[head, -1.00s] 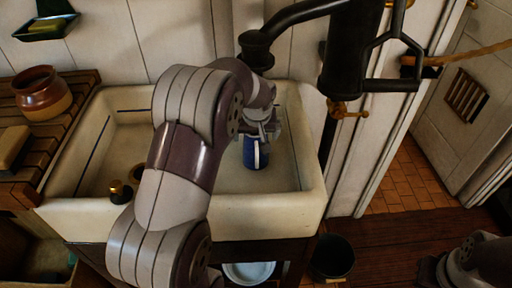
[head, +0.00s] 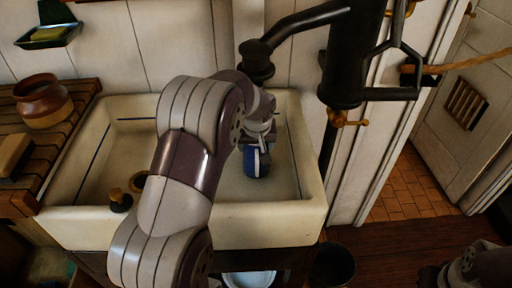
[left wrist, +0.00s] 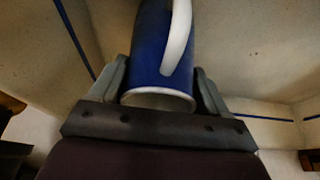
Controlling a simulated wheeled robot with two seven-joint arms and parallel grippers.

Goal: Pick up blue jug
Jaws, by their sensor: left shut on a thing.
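The blue jug (head: 256,163) is in the right basin of the pale sink, below my left gripper (head: 262,132). In the left wrist view the jug (left wrist: 149,42) is blue with a white handle and a pale rim. It sits between the two fingers of my left gripper (left wrist: 160,85), which are shut on it. I cannot tell whether the jug's base touches the basin floor. My left arm hides part of the sink. My right gripper is not clearly in view; only part of my right arm shows at the lower right.
The sink (head: 270,228) has a raised rim and a divider. A black pump (head: 343,60) stands close behind on the right. A brown pot (head: 43,100) and a block (head: 14,155) rest on the slatted board at left. A dark bucket (head: 332,264) stands on the floor.

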